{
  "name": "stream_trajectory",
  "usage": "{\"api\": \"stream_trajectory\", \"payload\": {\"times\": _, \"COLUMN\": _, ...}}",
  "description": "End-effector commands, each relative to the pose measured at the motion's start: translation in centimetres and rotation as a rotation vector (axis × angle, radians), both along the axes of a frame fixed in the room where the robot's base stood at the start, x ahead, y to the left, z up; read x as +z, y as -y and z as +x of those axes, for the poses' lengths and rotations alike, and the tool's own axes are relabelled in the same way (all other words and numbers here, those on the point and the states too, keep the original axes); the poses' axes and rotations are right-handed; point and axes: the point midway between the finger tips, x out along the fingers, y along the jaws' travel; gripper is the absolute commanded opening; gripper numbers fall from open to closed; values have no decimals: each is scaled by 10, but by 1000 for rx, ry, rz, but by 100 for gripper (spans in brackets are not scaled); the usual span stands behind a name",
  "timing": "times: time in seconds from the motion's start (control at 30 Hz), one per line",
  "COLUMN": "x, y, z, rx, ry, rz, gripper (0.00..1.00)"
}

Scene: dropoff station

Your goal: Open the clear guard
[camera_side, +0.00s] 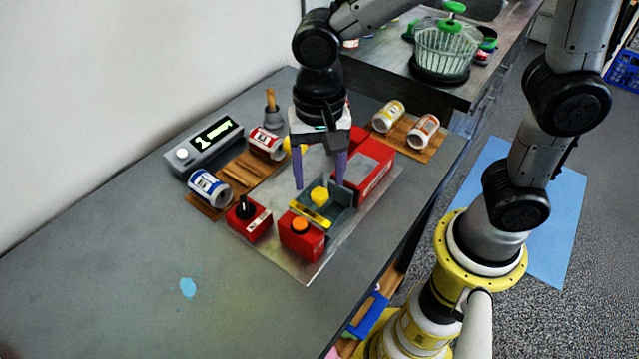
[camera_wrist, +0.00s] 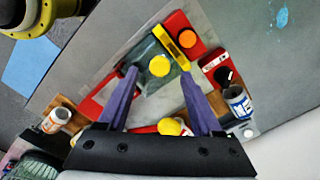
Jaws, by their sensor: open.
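The clear guard (camera_side: 343,212) is a smoky, see-through cover on the station plate, with a yellow bar (camera_side: 309,215) along its front edge. A yellow knob (camera_side: 320,196) shows at the guard; I cannot tell how far the cover encloses it. In the wrist view the guard (camera_wrist: 150,50), the bar (camera_wrist: 181,44) and the knob (camera_wrist: 160,66) lie beyond my fingertips. My gripper (camera_side: 320,186) is open and empty, pointing down over the guard, with its purple fingers on either side of the knob. It also shows in the wrist view (camera_wrist: 160,73). Contact is not visible.
A red box with an orange button (camera_side: 301,237) stands in front of the guard, and a red switch box (camera_side: 248,219) at its left. A larger red box (camera_side: 373,165) stands behind right. Cans (camera_side: 208,188) lie on wooden racks.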

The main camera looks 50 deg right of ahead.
Motion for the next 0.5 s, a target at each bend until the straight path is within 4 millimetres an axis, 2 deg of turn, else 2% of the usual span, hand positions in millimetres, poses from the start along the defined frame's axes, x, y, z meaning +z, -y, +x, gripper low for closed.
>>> {"api": "stream_trajectory", "payload": {"times": 0.1, "x": -17, "y": 0, "z": 0, "rx": 0, "ry": -4, "rz": -2, "gripper": 67}}
{"api": "stream_trajectory", "payload": {"times": 0.2, "x": -26, "y": 0, "z": 0, "rx": 0, "ry": -2, "rz": -1, "gripper": 67}}
{"api": "stream_trajectory", "payload": {"times": 0.5, "x": -32, "y": 0, "z": 0, "rx": 0, "ry": 1, "rz": 1, "gripper": 67}}
